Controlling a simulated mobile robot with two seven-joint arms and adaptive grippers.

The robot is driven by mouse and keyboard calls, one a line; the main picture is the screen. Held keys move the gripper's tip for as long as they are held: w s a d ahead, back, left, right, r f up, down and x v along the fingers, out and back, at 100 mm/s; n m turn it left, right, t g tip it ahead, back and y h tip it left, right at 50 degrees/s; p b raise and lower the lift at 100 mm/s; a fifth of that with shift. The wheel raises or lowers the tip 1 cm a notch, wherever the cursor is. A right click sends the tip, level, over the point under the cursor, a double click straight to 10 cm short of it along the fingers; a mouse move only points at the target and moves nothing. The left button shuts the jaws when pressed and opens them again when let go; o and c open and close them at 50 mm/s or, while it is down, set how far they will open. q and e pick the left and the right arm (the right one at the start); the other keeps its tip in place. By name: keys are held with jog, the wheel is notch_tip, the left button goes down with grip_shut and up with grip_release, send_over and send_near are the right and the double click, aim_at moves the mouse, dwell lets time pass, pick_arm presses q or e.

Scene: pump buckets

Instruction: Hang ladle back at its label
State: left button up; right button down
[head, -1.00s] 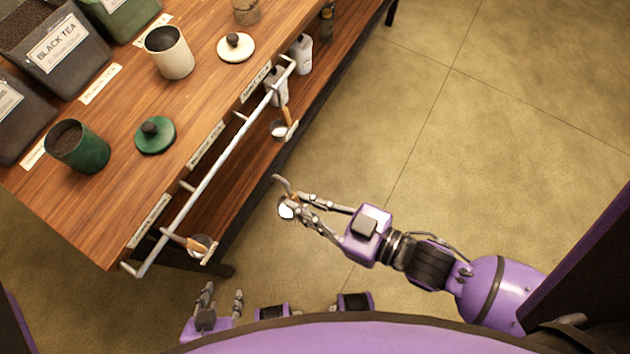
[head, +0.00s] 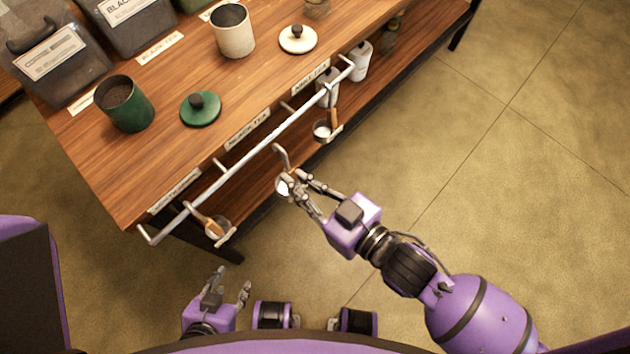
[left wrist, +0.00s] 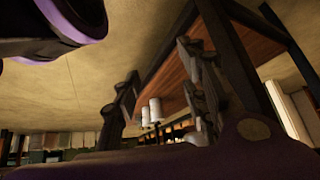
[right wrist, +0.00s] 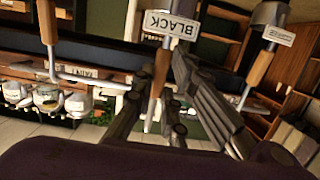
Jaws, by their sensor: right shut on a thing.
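The ladle (head: 282,187) has a pale cup and a curved metal hook end. My right gripper (head: 291,181) is shut on it, with the hook pointing up beside the metal rail (head: 235,172). The middle label (head: 247,130) on the table edge is behind the rail. My left gripper (head: 231,281) is open and empty, low near my base.
Other ladles hang at the rail's left (head: 215,228) and right (head: 325,128); the middle stretch looks clear. The wooden table (head: 165,140) carries a green canister (head: 127,105), a cream canister (head: 233,32) and lids. White bottles (head: 360,62) stand on the lower shelf.

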aim_at(283, 170)
jog(key=shift+r+b+x, duration=0.2)
jog(key=shift+b+x, duration=0.1)
jog(key=shift+x, duration=0.5)
jog(key=shift+r+b+x, duration=0.15)
jog(key=shift+b+x, duration=0.15)
jog(key=shift+x, duration=0.5)
jog(key=shift+r+b+x, duration=0.2)
jog(key=shift+b+x, duration=0.1)
jog(key=shift+x, duration=0.5)
jog(key=shift+w+a+f+b, duration=0.1)
jog(key=shift+f+b, duration=0.6)
jog(key=shift+f, duration=0.7)
jog(key=c, duration=1.7)
grip_release()
jog(key=shift+o, duration=0.2)
